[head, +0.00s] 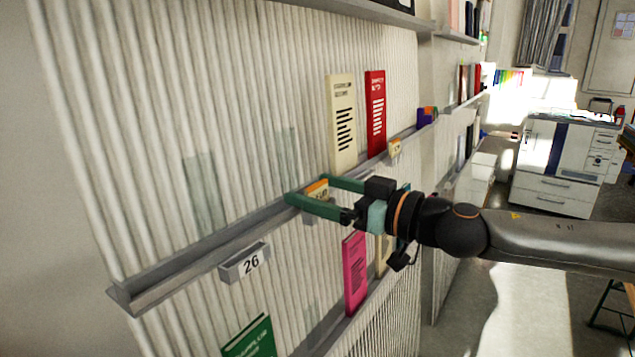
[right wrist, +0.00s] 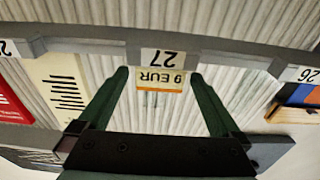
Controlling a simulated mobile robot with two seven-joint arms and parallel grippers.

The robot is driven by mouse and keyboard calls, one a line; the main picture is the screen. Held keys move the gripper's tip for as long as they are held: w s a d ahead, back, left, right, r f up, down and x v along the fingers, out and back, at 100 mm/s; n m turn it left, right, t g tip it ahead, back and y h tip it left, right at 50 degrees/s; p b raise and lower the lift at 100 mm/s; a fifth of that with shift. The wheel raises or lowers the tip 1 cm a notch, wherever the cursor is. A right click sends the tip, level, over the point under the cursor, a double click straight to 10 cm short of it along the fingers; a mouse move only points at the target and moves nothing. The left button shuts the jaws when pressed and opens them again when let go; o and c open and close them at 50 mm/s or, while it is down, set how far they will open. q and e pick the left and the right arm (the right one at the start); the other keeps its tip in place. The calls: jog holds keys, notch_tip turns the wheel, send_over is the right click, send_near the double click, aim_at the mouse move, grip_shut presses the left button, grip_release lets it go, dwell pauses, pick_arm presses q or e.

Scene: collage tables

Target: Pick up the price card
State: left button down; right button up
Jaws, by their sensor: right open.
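The price card (right wrist: 160,80) is a small white and orange card that reads "9 EUR", upside down in the right wrist view. It is at the shelf rail, against the "27" label (right wrist: 164,56). In the head view the card (head: 317,189) shows between the green fingers of my right gripper (head: 308,188), partly hidden by them. My right gripper is open, and its fingertips (right wrist: 159,76) lie on either side of the card with gaps on both sides. My left gripper is not in view.
A grey rail (head: 200,247) runs along the ribbed wall. A cream book (head: 342,120) and a red book (head: 376,115) stand on it. A similar small card (head: 394,148) is farther along. A pink book (head: 355,272) stands below my right gripper. A printer (head: 562,160) stands at the back right.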

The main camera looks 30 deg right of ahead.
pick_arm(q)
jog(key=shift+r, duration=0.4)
pick_arm(e)
jog(key=shift+w+a, duration=0.1)
jog(key=shift+w, duration=0.1)
jog(key=shift+c, duration=0.4)
jog(key=c, duration=1.4)
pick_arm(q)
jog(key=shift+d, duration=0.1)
